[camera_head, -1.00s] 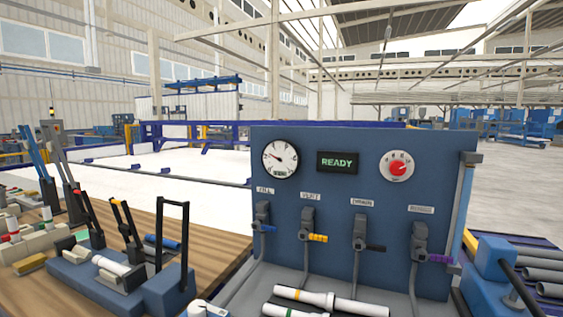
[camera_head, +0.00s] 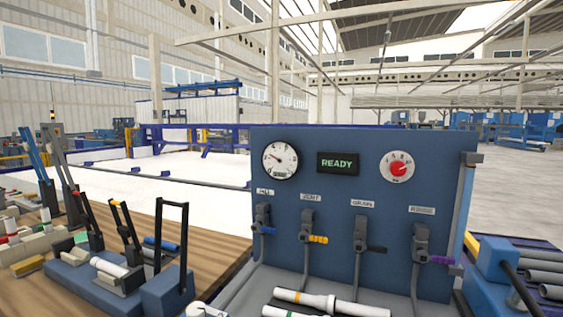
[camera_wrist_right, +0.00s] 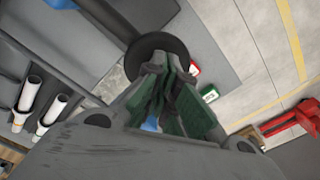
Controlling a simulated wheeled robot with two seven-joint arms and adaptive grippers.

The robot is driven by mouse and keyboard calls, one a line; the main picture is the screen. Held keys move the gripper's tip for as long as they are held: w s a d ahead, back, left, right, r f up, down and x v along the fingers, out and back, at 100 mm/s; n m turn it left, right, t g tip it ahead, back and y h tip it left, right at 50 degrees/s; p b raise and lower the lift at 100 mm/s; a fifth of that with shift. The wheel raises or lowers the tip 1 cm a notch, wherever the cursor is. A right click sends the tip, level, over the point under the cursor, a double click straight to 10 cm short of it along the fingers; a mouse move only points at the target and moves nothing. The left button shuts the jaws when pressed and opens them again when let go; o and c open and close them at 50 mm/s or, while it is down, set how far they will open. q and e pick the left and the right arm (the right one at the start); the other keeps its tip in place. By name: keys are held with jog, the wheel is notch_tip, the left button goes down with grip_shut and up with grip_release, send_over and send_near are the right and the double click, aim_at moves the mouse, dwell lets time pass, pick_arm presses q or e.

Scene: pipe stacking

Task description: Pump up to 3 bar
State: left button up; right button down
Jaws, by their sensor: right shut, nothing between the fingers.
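A blue test panel (camera_head: 330,230) stands at centre right in the head view. It carries a round white gauge (camera_head: 279,159), a screen (camera_head: 339,163) reading READY in green, and a red knob (camera_head: 398,168) on a white dial. Below are the FILL valve (camera_head: 263,221) with a blue handle, VENT valve (camera_head: 309,226) with yellow, DRAIN valve (camera_head: 361,238) with black, and one (camera_head: 421,246) with purple; its label is unclear. The gauge figures are too small to read. My right gripper (camera_wrist_right: 166,72) is shut and empty in the right wrist view. My left gripper is out of view.
White pipes (camera_head: 331,301) lie before the panel; two white pipes (camera_wrist_right: 31,94) show in the right wrist view. A wooden bench (camera_head: 213,249) with clamps and fittings is at left. Grey pipes (camera_head: 546,273) lie at right.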

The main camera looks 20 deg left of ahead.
jog(key=shift+f+b, duration=0.8)
jog(key=shift+f, duration=0.25)
jog(key=shift+r, duration=0.1)
jog(key=shift+s+r+p, duration=0.15)
jog(key=shift+r+p, duration=1.1)
jog(key=shift+r, duration=1)
jog(key=shift+s+r+p, duration=0.15)
jog(key=shift+r+p, duration=1.1)
jog(key=shift+r, duration=0.95)
jog(key=shift+r, duration=0.1)
notch_tip(320, 180, up, 6)
jog(key=p, duration=0.3)
jog(key=shift+p, duration=0.3)
jog(key=shift+s, duration=0.1)
